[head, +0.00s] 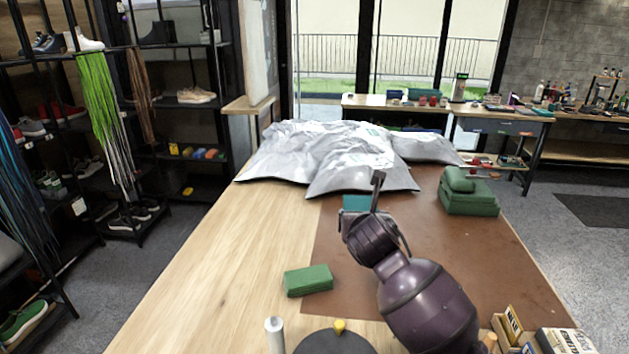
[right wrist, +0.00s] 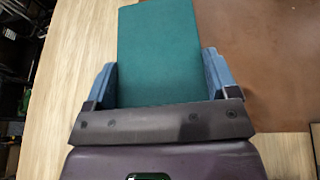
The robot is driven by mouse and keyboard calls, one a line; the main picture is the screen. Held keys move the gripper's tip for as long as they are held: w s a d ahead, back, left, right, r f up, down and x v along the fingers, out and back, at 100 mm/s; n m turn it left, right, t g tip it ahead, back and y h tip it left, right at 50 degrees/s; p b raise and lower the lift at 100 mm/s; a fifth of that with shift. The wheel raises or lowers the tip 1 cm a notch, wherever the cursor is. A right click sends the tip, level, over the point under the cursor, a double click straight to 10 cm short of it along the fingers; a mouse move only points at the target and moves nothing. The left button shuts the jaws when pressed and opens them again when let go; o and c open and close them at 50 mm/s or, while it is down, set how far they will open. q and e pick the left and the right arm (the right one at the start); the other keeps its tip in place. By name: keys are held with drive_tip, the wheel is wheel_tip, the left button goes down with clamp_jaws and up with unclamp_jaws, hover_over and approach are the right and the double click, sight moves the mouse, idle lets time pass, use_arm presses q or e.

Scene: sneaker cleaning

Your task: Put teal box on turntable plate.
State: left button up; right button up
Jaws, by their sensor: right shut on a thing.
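The teal box (head: 356,203) is in my right gripper (head: 367,205), above the work table near the far end of the brown mat. In the right wrist view, the teal box (right wrist: 158,50) sits between the two blue-grey fingers of my right gripper (right wrist: 160,78), which are shut on its sides. A dark round disc (head: 335,343), which looks like the turntable plate, is cut off by the bottom edge of the head view, well nearer to me than the box. My left gripper is not in view.
A green block (head: 308,280) lies on the table left of my right arm. Crumpled grey sheets (head: 340,160) cover the far end. A green case (head: 469,192) stands at right. A white cylinder (head: 274,335), yellow knob (head: 340,326) and small boxes (head: 565,341) are near the front.

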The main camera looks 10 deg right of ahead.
sight(355, 207)
drive_tip(key=r, duration=0.1)
drive_tip(key=s+a+r, duration=0.1)
drive_tip(key=shift+a+r, duration=0.2)
drive_tip(key=shift+r, duration=0.1)
use_arm(q)
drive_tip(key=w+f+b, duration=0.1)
drive_tip(key=b, duration=0.1)
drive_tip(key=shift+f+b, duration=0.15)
drive_tip(key=shift+b, duration=0.25)
use_arm(e)
drive_tip(key=s+d+f+n+y, duration=0.1)
drive_tip(key=s+f, duration=0.4)
drive_tip(key=s, duration=0.3)
drive_tip(key=s+d+f+n+y, duration=0.1)
drive_tip(key=s+d+f, duration=0.1)
drive_tip(key=s+f, duration=0.4)
drive_tip(key=shift+s+y, duration=0.3)
drive_tip(key=shift+s, duration=0.65)
drive_tip(key=shift+r, duration=0.1)
